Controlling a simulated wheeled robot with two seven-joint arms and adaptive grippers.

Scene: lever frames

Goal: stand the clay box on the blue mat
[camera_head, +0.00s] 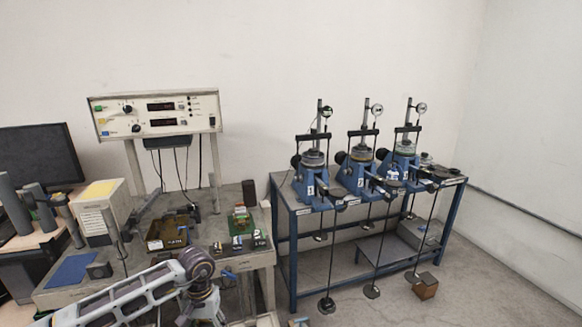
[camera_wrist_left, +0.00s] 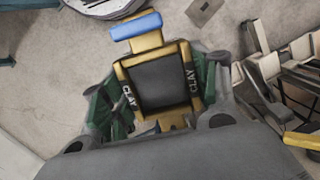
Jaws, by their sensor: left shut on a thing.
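My left gripper (camera_wrist_left: 155,100) is shut on the clay box (camera_wrist_left: 162,82), which has a dark face, yellow edges and the word CLAY along two sides. The fingers press on its two opposite sides, and bare floor shows beyond it. In the head view only my left arm shows at the bottom; its gripper and the clay box are not visible there. My right gripper is not in view.
A brown tray (camera_head: 152,244), a white box with a yellow top (camera_head: 100,208) and small green items (camera_head: 240,222) crowd the table. A measuring unit (camera_head: 155,113) stands behind. A blue-framed bench (camera_head: 285,245) with several lever devices stands right. A brown box (camera_head: 425,287) sits on the floor.

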